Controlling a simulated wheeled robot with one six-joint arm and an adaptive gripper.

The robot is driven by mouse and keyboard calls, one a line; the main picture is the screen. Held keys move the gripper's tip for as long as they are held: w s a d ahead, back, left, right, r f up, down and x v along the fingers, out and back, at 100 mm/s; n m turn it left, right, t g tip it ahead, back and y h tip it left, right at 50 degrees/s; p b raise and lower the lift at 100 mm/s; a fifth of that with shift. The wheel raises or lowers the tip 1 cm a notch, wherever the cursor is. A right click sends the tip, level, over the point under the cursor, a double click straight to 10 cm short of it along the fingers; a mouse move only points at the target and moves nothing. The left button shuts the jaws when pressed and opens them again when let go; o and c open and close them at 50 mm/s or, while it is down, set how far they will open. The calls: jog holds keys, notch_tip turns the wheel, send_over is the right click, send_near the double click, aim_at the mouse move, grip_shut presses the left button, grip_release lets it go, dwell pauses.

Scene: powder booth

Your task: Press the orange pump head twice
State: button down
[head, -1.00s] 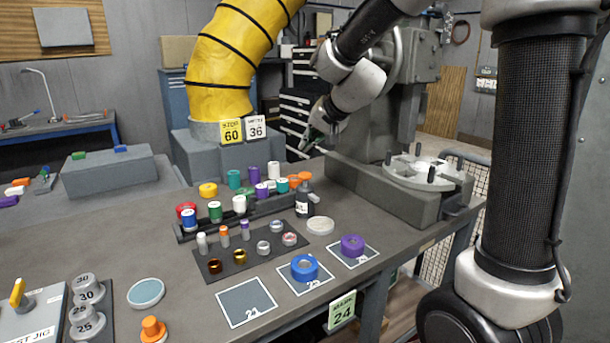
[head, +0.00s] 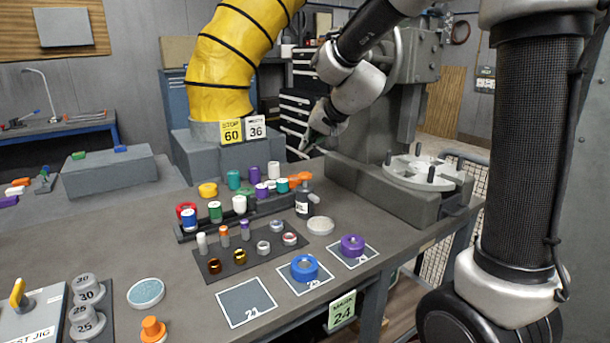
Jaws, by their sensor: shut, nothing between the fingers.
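The orange pump head (head: 302,179) tops a small dark bottle (head: 302,209) with a pale label, standing upright at the right end of the rack of caps. Its spout appears to point left. My gripper (head: 304,153) is shut and empty. In the picture it is just above the pump head, with a visible gap between them. The fingertips are small and dark, so the exact height and depth of the gap cannot be told.
Coloured caps stand on a rack (head: 184,236) left of the bottle. A pale round disc (head: 320,226) lies close in front. A grey machine with a round table (head: 425,173) stands at the right. Numbered mats (head: 246,303) lie along the front edge.

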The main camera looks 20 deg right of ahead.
aim_at(308, 173)
jog(key=shift+f, duration=2.3)
jog(key=shift+f, duration=0.4)
jog(key=shift+f, duration=1.05)
dwell(0.4)
jog(key=shift+r, duration=1.45)
jog(key=shift+r, duration=2.5)
